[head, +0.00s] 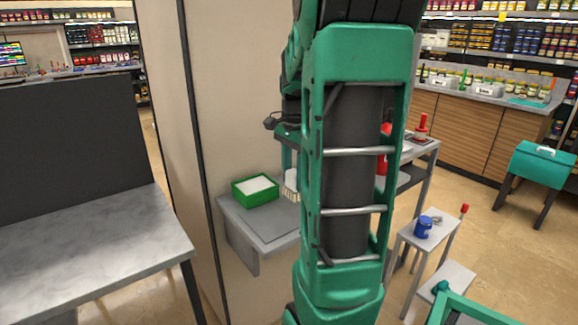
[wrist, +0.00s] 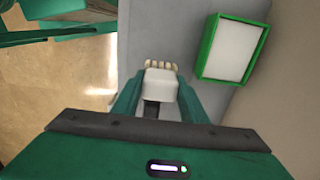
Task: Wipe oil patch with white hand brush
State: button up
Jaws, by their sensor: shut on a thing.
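My gripper (wrist: 158,88) is shut on the white hand brush (wrist: 160,84), with a green finger on each side of its block. The brush's pale bristles (wrist: 161,65) point away from the gripper. In the head view the brush (head: 291,181) hangs bristles down near the back of a grey wall shelf (head: 270,229), right of a green box. I cannot tell whether the bristles touch the shelf. My arm hides most of the gripper and the shelf's right part there. I cannot make out an oil patch in either view.
The green box (head: 239,202) with a white filling stands on the shelf, close to the brush; it also shows in the wrist view (wrist: 208,48). A beige wall (head: 228,100) rises behind the shelf. A grey table (head: 90,235) stands at left, a small stand (head: 432,240) at right.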

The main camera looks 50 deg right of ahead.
jog(key=shift+r, duration=1.75)
